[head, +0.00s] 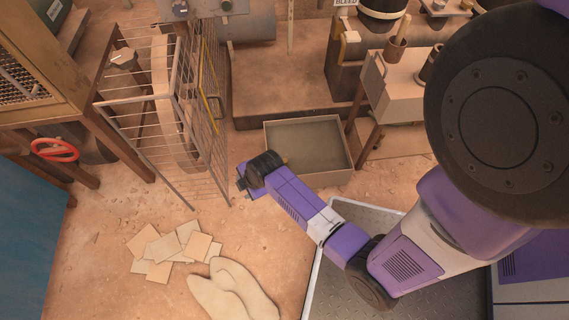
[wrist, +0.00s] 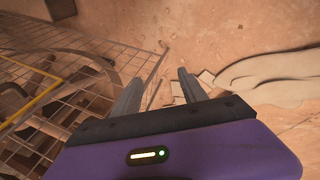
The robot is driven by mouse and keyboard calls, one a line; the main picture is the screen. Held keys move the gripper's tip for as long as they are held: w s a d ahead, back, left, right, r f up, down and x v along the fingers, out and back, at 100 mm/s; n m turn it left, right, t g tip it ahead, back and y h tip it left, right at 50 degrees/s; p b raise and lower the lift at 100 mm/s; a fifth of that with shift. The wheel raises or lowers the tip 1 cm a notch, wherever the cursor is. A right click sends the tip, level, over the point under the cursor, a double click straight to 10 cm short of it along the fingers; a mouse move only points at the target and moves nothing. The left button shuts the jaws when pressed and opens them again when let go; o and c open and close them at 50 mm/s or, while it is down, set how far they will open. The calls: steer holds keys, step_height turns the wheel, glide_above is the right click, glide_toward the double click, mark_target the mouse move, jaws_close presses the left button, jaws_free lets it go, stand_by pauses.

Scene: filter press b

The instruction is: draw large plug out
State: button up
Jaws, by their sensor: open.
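My gripper (wrist: 160,78) is open in the wrist view, with its two grey fingers apart and nothing between them. In the head view my gripper (head: 243,181) hangs over the bare floor, just right of the wire-mesh cage and in front of the grey tray. I cannot make out for certain which thing is the large plug. A brown cylinder with a handle (head: 396,48) stands on the bench at the upper right, well away from my gripper. A dark cylinder beside it is partly hidden behind my arm.
A wire-mesh cage (head: 140,128) stands close left of my gripper; its mesh also fills the left of the wrist view. An empty grey tray (head: 310,145) lies behind my gripper. Loose tan sheets (head: 158,248) and pale sacks (head: 232,292) lie in front. A red handwheel (head: 55,150) is far left.

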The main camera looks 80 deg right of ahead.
steer(key=s+d+f+n+g+b, duration=0.2)
steer(key=d+f+b, duration=0.2)
steer(key=d+f, duration=0.45)
steer(key=n+g+y+b, duration=0.1)
steer(key=n+g+b, duration=0.1)
steer(key=g+b, duration=0.15)
glide_above(285, 164)
steer(key=d, duration=0.1)
steer(key=shift+w+t, duration=0.35)
steer(key=shift+t, duration=0.1)
steer(key=shift+s+d+f+b, duration=0.15)
steer(key=shift+f+b, duration=0.05)
steer(key=shift+b, duration=0.1)
steer(key=shift+f, duration=0.4)
step_height(285, 164, down, 6)
steer(key=b, duration=0.4)
steer(key=shift+f+b, duration=0.2)
steer(key=shift+b, duration=0.1)
jaws_close()
